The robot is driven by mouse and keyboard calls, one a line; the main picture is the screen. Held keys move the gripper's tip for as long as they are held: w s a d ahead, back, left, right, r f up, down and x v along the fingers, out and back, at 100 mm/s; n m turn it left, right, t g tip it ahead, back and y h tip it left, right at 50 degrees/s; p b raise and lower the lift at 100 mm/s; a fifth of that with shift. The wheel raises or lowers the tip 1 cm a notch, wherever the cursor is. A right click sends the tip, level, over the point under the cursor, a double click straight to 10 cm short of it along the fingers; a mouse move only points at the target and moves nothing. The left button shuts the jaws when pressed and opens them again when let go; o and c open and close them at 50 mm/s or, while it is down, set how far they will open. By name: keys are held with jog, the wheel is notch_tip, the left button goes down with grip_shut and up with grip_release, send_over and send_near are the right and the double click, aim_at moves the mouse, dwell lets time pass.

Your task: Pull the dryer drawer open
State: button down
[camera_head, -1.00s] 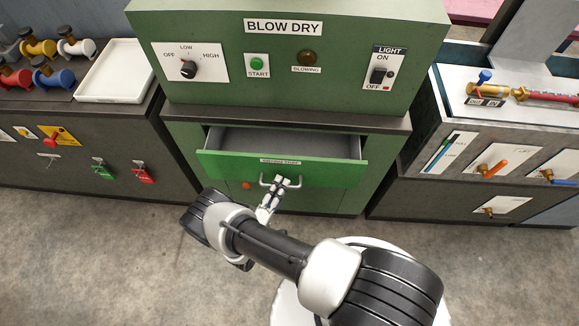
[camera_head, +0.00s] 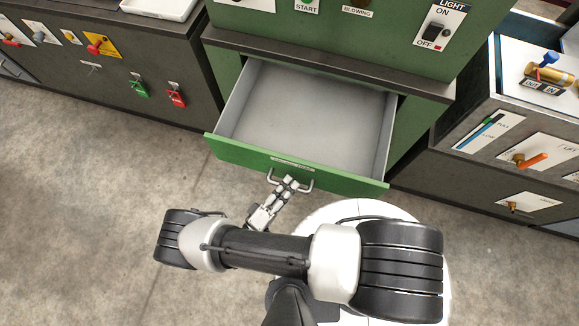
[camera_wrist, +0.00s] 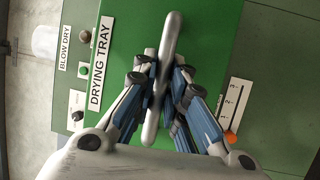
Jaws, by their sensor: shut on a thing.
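The dryer drawer (camera_head: 310,118) is pulled well out of the green dryer cabinet, and its grey inside looks empty. Its green front (camera_head: 350,179) carries a metal bar handle (camera_head: 273,178). My gripper (camera_head: 289,184) is shut on the handle at its middle. In the wrist view the handle (camera_wrist: 168,40) runs between the fingers of my gripper (camera_wrist: 160,85), which hold it from both sides. The label "DRYING TRAY" (camera_wrist: 101,62) shows on the drawer front beside the handle.
A dark cabinet with red and green locks (camera_head: 135,88) stands at left. A bench with an orange-handled valve (camera_head: 530,160) stands at right, close to the drawer's right side. Bare concrete floor (camera_head: 90,200) lies front left.

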jog(key=c, duration=1.9)
grip_release()
jog(key=shift+a, duration=0.1)
jog(key=v, duration=1.2)
